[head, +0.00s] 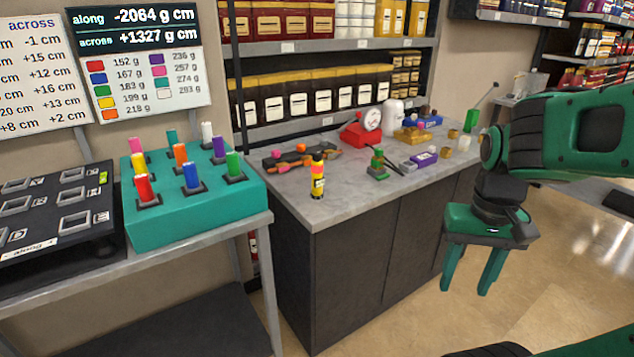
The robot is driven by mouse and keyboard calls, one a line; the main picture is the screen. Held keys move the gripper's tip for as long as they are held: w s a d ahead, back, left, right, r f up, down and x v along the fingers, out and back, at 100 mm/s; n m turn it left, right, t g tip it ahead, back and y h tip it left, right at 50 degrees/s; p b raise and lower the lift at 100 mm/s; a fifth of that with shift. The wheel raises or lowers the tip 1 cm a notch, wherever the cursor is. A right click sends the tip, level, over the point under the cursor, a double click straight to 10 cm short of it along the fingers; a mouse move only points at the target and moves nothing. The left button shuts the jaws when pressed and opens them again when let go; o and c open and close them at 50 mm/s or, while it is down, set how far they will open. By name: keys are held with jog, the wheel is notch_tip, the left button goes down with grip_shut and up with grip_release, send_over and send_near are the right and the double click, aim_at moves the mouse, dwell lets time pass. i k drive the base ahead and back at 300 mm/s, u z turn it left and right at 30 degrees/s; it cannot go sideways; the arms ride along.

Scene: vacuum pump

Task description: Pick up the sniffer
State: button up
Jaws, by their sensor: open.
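I cannot tell for sure which thing is the sniffer. An upright yellow and black cylinder with a pink and orange band (317,176) stands alone near the front left corner of the grey counter (345,203). A small green block with a thin slanted rod (471,119) stands at the counter's far right. A green piece with a dark thin part (377,163) stands mid-counter. My gripper (466,291) is open and empty, with its fingers pointing down. It hangs to the right of the counter's dark front, apart from all of these things.
The counter also bears a red gauge (361,130), a white figure-like object (394,118), a purple box (423,159) and dark tools with orange parts (300,157). Left are a teal block with coloured pegs (190,216) and a black balance panel (55,222). Stocked shelves stand behind.

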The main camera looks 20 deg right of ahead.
aim_at(318, 180)
jog(key=z, duration=2.2)
jog(key=k, duration=0.65)
jog(key=u, duration=0.9)
jog(key=i, duration=1)
jog(key=u, duration=0.1)
